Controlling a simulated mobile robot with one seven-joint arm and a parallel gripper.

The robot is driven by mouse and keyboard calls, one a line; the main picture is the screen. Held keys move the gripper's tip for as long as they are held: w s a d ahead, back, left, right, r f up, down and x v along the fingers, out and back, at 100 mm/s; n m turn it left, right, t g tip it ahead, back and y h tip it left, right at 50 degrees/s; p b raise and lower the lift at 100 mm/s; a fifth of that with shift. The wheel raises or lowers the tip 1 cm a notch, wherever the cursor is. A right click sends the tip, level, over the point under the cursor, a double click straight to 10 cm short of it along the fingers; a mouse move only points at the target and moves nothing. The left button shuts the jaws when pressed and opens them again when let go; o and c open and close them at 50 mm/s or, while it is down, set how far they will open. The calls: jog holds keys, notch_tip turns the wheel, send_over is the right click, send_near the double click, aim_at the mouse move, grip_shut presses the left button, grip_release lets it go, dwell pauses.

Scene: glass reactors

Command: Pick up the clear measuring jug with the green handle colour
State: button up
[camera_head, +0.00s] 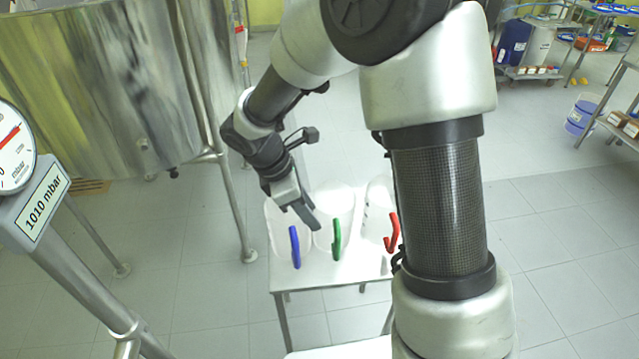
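The clear measuring jug with the green handle (336,240) stands on a small white table (350,271), in the middle of three jugs. A clear jug with a blue handle (295,246) stands to its left. A clear jug with a red handle (392,232) stands to its right, partly hidden by my arm. My gripper (312,222) points down above the blue and green jugs, close to the green jug's upper left. Its fingers overlap in this view, so I cannot tell whether they are open, or whether they touch a jug.
A large shiny steel vessel (95,85) on metal legs stands at the left. A pressure gauge (12,145) and a 1010 mbar sign (45,208) are at the left edge. Shelves with containers (530,45) stand far right. Tiled floor (555,240) lies open at right.

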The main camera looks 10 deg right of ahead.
jog(key=b, duration=0.1)
send_near(334, 257)
jog(key=w+d+f, duration=0.1)
jog(key=d+f, duration=0.1)
jog(key=shift+b+x, duration=0.3)
jog(key=shift+x, duration=2.2)
jog(key=shift+s, duration=0.1)
grip_shut()
